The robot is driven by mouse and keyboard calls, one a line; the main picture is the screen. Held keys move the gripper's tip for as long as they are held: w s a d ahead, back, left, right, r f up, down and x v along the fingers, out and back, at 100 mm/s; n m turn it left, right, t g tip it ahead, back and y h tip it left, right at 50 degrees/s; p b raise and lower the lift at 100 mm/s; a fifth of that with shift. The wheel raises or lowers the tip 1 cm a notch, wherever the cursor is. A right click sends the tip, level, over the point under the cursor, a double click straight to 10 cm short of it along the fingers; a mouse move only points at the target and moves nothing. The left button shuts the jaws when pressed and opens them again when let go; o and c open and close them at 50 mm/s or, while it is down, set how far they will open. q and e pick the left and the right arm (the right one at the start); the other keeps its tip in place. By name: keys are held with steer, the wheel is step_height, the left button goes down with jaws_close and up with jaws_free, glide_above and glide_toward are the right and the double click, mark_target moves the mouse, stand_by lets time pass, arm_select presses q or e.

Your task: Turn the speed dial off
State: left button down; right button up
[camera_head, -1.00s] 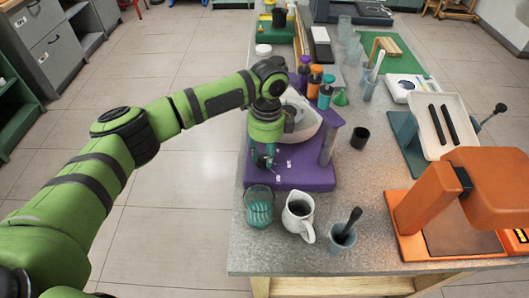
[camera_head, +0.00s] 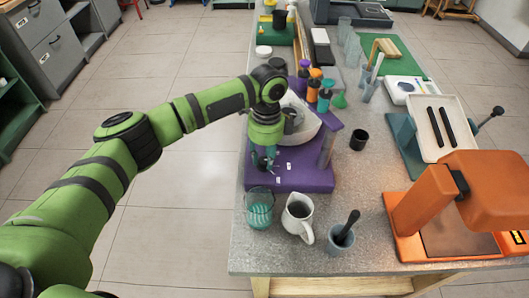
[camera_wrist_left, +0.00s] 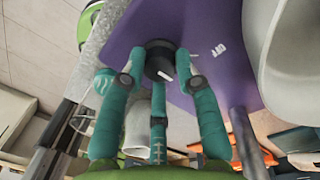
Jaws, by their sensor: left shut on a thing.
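The speed dial (camera_wrist_left: 160,57) is a black round knob with a white mark, on the purple base of a machine in the left wrist view. The purple base (camera_head: 305,180) stands at the table's left edge in the head view, with a pale bowl (camera_head: 305,124) on it. My left gripper (camera_wrist_left: 160,76) has teal fingers, shut around the dial. In the head view my left gripper (camera_head: 264,162) is low over the base's front left part and hides the dial. My right gripper is in neither view.
A glass with teal contents (camera_head: 259,210), a white jug (camera_head: 298,217) and a grey mortar with pestle (camera_head: 341,238) stand just in front of the base. An orange machine (camera_head: 440,205) is at right. Bottles (camera_head: 314,88) stand behind the bowl.

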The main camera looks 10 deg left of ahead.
arm_select(q)
steer(key=n+p, duration=0.2)
steer(key=p, duration=0.1)
steer(key=n+p, duration=0.2)
steer(key=p, duration=0.1)
steer(key=shift+s+r+n, duration=0.15)
steer(key=shift+n, duration=0.25)
steer(key=shift+n+h+p, duration=0.3)
steer(key=shift+n+p, duration=0.75)
steer(key=shift+n, duration=0.15)
steer(key=shift+f+n+p, duration=0.2)
steer(key=shift+n+p, duration=0.15)
steer(key=shift+n, duration=0.05)
steer(key=c, duration=0.9)
jaws_free()
steer(key=shift+a+r, duration=0.1)
